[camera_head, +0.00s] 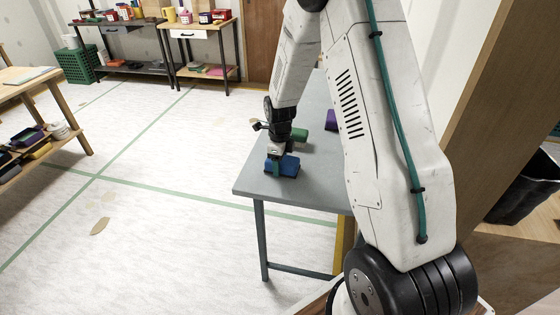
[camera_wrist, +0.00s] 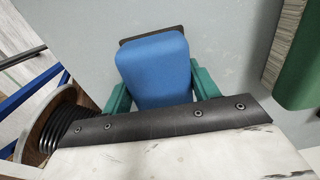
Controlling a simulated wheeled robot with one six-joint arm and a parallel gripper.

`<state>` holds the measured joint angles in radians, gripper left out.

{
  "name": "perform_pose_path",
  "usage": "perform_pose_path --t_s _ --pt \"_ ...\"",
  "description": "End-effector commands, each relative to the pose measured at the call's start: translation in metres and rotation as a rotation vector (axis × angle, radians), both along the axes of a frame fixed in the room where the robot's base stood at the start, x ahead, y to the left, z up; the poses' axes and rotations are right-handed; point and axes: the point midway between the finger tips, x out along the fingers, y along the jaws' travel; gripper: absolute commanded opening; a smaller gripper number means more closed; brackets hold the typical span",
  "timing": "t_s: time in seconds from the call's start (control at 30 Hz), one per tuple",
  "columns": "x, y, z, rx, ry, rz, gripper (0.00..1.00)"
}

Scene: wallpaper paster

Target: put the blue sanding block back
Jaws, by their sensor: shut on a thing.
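The blue sanding block (camera_head: 289,166) is at the near end of the grey table (camera_head: 250,184). In the wrist view the blue block (camera_wrist: 153,68) sits between the two green fingers of my gripper (camera_wrist: 160,95), with a dark edge showing at its far side. My gripper (camera_head: 277,166) is shut on it from above. The block is on or just above the table top; I cannot tell whether it touches.
A green block (camera_head: 301,135) lies behind on the same table, and it also shows at the right of the wrist view (camera_wrist: 302,65). A purple object (camera_head: 331,119) is farther back, partly behind my arm. Open floor (camera_head: 150,215) lies left of the table.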

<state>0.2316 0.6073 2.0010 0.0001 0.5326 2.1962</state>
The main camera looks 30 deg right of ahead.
Motion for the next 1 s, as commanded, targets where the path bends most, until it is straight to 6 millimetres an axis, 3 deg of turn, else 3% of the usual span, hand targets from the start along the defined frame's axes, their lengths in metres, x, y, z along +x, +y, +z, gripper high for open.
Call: perform_pose_path --t_s 0.17,0.2,0.27,0.63,1.0 --pt "0.000 0.000 -0.003 0.000 0.000 0.000 0.36" --pt "0.000 0.000 -0.003 0.000 0.000 0.000 0.68" --pt "0.000 0.000 -0.003 0.000 0.000 0.000 0.82" --pt "0.000 0.000 0.004 -0.001 -0.001 0.000 0.82" --pt "-0.010 0.001 0.065 -0.001 -0.002 0.000 0.82"
